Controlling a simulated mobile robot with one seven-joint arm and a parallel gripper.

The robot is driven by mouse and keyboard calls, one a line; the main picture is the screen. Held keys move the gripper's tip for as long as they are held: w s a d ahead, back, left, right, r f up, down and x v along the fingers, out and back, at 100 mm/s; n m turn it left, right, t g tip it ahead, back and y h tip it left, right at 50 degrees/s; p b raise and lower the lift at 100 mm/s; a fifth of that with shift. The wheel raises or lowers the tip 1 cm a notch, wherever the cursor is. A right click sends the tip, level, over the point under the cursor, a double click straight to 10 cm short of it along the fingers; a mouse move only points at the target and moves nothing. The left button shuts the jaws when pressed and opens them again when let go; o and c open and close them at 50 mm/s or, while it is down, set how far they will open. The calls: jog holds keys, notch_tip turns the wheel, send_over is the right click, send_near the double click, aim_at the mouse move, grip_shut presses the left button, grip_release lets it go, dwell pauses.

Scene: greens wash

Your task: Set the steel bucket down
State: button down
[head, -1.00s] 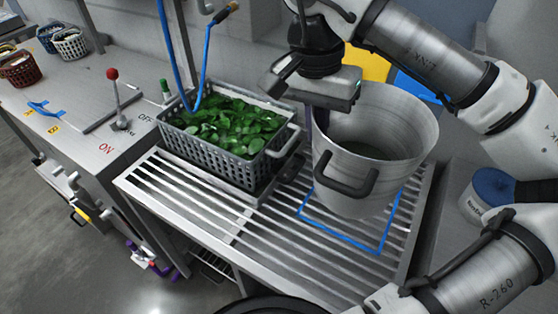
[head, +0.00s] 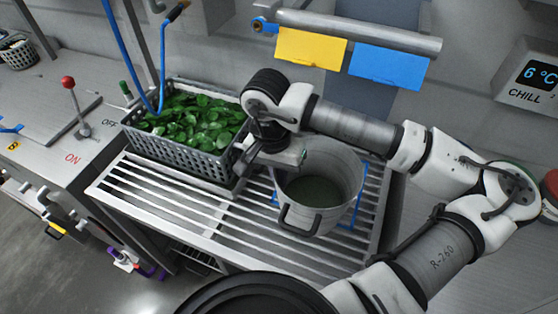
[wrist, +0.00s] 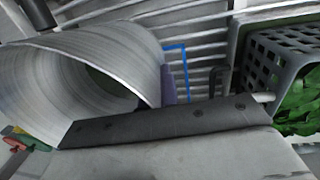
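The steel bucket (head: 340,190), an open round pot with dark side handles, is upright over the blue outline (head: 346,226) on the slatted rack. I cannot tell whether its base touches the slats. My gripper (head: 285,165) is at the bucket's left rim, shut on its wall. In the wrist view the bucket (wrist: 70,85) fills the left side, and a purple finger (wrist: 168,84) lies against the outside of its wall. The other finger is hidden.
A grey basket (head: 185,157) of green leaves stands close left of my gripper. The slatted rack (head: 150,200) is clear in front. A red-knobbed lever (head: 74,105) is at left. Yellow (head: 310,48) and blue (head: 388,67) cards hang behind the bucket.

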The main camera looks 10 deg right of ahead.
notch_tip(320, 180, down, 4)
jog(key=shift+r+p, duration=0.15)
jog(key=shift+p, duration=0.2)
jog(key=shift+f, duration=0.2)
jog(key=c, duration=1.7)
grip_release()
jog(key=shift+r, duration=0.1)
jog(key=r, duration=0.4)
jog(key=r+b, duration=0.1)
jog(key=r, duration=0.3)
jog(key=a+r+b, duration=0.1)
jog(key=r, duration=0.3)
jog(key=shift+w, duration=0.35)
